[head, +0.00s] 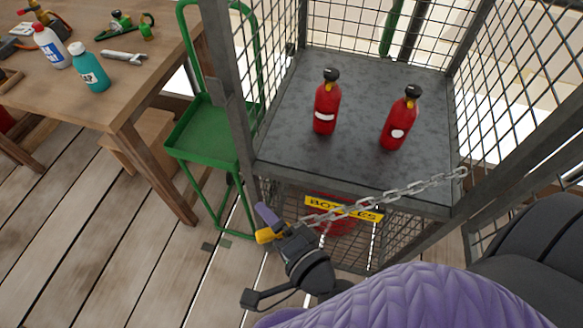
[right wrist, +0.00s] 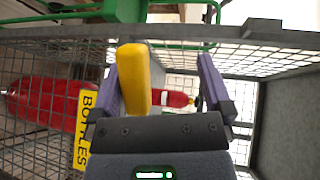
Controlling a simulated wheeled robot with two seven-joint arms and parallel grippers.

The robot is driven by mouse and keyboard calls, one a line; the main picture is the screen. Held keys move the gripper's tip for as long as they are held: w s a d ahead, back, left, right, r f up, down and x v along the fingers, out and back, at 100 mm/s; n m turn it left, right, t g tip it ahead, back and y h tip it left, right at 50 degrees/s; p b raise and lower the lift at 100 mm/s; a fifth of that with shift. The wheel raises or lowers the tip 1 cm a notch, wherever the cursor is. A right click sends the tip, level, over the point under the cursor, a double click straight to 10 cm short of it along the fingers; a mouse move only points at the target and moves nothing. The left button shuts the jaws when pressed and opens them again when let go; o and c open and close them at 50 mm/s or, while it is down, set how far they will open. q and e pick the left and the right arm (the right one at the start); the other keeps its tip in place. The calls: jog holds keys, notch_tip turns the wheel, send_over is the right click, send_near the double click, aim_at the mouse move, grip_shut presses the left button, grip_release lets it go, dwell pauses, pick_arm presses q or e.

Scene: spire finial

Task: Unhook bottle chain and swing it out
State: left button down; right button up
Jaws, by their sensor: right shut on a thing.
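The bottle chain (head: 400,195) is a grey metal chain running from the right post of the bottle cage (head: 240,100) down left to my right gripper (head: 267,222). My right gripper has purple fingers and is shut on the chain's yellow end piece (head: 264,236), low in front of the cage's left front corner. In the right wrist view the yellow end piece (right wrist: 134,78) stands between the fingers (right wrist: 160,85). No link from the yellow piece to the left post is visible, but the gripper hides part of that area. My left gripper is not in view.
Two red bottles (head: 327,105) (head: 399,120) stand on the cage's grey shelf (head: 350,165). A yellow BOTTLES sign (head: 343,209) is below the shelf edge. A green trolley (head: 205,130) stands close left of the cage, beside a wooden workbench (head: 120,85).

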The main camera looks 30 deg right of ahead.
jog(key=shift+d+r, duration=0.15)
jog(key=shift+r, duration=0.1)
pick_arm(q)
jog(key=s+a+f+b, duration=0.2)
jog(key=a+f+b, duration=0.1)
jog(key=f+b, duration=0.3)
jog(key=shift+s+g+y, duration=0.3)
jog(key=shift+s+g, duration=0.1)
pick_arm(e)
jog(key=f+v, duration=0.2)
jog(key=v, duration=0.9)
jog(key=shift+s, duration=0.35)
jog(key=shift+f, duration=0.15)
